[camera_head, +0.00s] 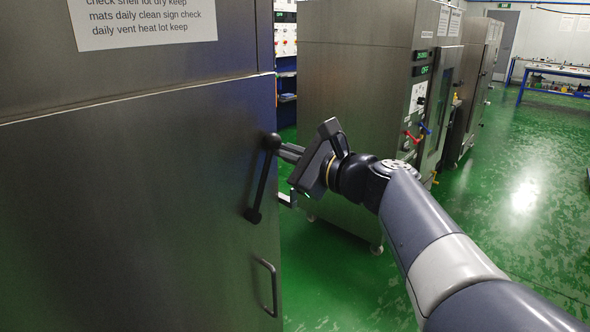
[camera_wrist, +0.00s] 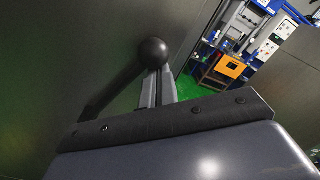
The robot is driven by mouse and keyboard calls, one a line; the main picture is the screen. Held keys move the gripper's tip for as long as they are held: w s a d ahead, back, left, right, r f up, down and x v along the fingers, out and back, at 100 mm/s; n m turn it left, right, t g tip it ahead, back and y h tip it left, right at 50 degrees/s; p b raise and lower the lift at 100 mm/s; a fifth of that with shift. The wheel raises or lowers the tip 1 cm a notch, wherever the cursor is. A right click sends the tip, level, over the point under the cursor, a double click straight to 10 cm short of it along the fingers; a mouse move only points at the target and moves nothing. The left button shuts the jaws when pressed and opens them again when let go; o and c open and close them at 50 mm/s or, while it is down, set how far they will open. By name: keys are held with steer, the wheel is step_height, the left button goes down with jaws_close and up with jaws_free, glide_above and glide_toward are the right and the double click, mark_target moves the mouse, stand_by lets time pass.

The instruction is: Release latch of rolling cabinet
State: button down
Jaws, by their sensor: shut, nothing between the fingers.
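The rolling cabinet (camera_head: 130,200) is a large grey metal box filling the left of the head view. Its latch (camera_head: 260,185) is a dark lever with a round knob (camera_head: 271,141) at the upper end, slanting down to a pivot on the door near the right edge. My gripper (camera_head: 280,148) is at the knob, with its fingers shut and nothing between them. In the wrist view the fingertips (camera_wrist: 158,72) lie right by the black knob (camera_wrist: 152,52), and the lever (camera_wrist: 110,92) runs down to the left. I cannot tell whether they touch.
A bar handle (camera_head: 270,287) sits below the latch on the cabinet door. A second metal cabinet (camera_head: 350,110) with gauges and coloured valves stands behind my gripper. Green floor (camera_head: 510,200) is open to the right, with a blue-framed table (camera_head: 555,72) far back.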

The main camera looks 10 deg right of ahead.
mark_target(246, 147)
steer(key=s+a+n+b, duration=0.1)
steer(key=a+r+n+b, duration=0.1)
steer(key=shift+s+a+n, duration=0.25)
steer(key=shift+s+n, duration=0.15)
steer(key=shift+s+a+r+n+b, duration=0.25)
steer(key=shift+s+a+n+b, duration=0.25)
steer(key=shift+a+n+b, duration=0.15)
steer(key=shift+s+a+r+n+b, duration=0.2)
steer(key=shift+s+a+n+b, duration=0.35)
steer(key=shift+n, duration=0.2)
steer(key=shift+w+a, duration=0.1)
